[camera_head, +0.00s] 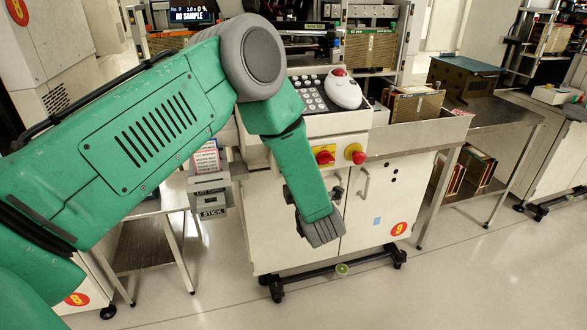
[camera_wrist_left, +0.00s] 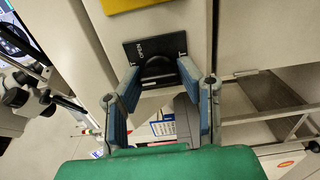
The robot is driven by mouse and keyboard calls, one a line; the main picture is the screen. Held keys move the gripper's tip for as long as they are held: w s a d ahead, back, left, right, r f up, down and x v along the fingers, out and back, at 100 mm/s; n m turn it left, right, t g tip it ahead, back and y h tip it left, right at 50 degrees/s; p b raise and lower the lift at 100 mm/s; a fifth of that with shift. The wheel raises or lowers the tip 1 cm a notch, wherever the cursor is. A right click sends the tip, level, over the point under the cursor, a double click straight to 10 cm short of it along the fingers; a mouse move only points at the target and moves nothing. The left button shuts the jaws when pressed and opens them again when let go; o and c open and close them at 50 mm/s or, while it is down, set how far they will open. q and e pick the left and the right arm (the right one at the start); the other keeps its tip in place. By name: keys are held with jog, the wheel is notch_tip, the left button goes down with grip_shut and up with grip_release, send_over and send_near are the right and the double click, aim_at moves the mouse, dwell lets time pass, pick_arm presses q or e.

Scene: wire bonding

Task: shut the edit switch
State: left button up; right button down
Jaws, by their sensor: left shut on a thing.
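A black switch plate with small white lettering (camera_wrist_left: 156,57) is set on the pale machine front in the left wrist view.
A label-holder box (camera_head: 209,197) hangs left of my wrist. A steel table (camera_head: 480,128) stands to the right. The floor in front is clear.

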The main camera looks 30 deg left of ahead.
pick_arm(q)
jog(key=shift+s+f, duration=0.2)
jog(key=shift+f, duration=0.2)
jog(key=o, duration=1.1)
jog(key=shift+o, duration=0.2)
jog(key=shift+w+r, duration=0.1)
jog(key=shift+r, duration=0.05)
jog(key=v, duration=1.2)
jog(key=shift+a, duration=0.1)
